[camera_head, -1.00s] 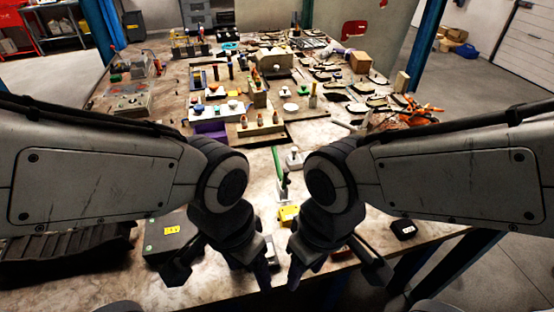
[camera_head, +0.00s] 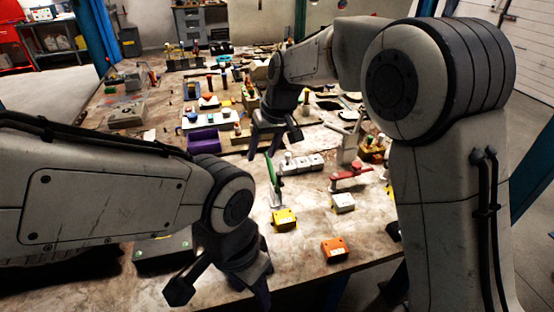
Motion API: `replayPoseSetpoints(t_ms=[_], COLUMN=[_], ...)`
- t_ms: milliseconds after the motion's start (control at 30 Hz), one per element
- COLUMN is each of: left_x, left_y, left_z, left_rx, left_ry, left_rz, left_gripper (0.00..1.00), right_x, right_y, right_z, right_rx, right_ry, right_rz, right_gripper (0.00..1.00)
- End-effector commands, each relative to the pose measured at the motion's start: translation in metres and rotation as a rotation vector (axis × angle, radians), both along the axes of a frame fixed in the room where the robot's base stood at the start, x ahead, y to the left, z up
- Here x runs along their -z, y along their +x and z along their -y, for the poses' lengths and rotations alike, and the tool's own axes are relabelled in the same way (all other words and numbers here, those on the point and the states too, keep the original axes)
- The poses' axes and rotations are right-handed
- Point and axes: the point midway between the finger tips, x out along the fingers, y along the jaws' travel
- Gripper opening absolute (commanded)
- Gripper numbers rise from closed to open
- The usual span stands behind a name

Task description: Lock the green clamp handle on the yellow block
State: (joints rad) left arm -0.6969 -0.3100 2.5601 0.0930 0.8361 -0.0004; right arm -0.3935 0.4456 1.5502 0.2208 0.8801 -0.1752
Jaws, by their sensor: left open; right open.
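The green clamp handle (camera_head: 270,170) stands nearly upright on its clamp, just behind the yellow block (camera_head: 285,220) near the middle of the table's front part. My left gripper (camera_head: 220,290) is open and empty at the table's front edge, in front of and left of the yellow block. My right gripper (camera_head: 275,147) is open, pointing down above the table behind the green handle. Whether its fingers touch anything there, I cannot tell.
A red clamp handle (camera_head: 352,174) lies low beside a white block (camera_head: 343,202), right of the yellow block. An orange block (camera_head: 334,249) sits near the front edge. A purple box (camera_head: 203,141) and many small parts crowd the table farther back.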

Motion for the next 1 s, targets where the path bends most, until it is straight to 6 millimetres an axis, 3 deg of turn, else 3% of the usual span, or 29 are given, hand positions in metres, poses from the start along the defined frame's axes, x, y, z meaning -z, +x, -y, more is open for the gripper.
replayPoseSetpoints(t_ms=[33, 100, 200, 300, 533, 1000], left_x=[0.006, 0.009, 0.012, 0.013, 0.009, -0.010], left_y=[0.000, 0.000, 0.000, 0.000, 0.000, 0.000], left_z=[0.000, 0.000, 0.000, 0.000, 0.000, 0.000], left_rx=[0.000, 0.000, 0.000, 0.000, 0.000, 0.000], left_ry=[0.000, 0.000, 0.000, 0.000, 0.000, 0.000], left_rz=[0.000, 0.000, 0.000, 0.000, 0.000, 0.000], left_gripper=[0.55, 0.55, 0.55, 0.55, 0.55, 0.55], right_x=[0.014, 0.023, 0.033, 0.039, 0.054, 0.125], right_y=[0.032, 0.064, 0.098, 0.116, 0.128, 0.150], right_z=[0.005, 0.010, 0.019, 0.025, 0.025, -0.002], right_rx=[0.024, 0.043, 0.063, 0.074, 0.079, 0.076], right_ry=[0.013, 0.029, 0.046, 0.055, 0.059, 0.059], right_rz=[0.014, 0.037, 0.063, 0.079, 0.086, 0.087], right_gripper=[0.55, 0.55, 0.55, 0.55, 0.55, 0.55])
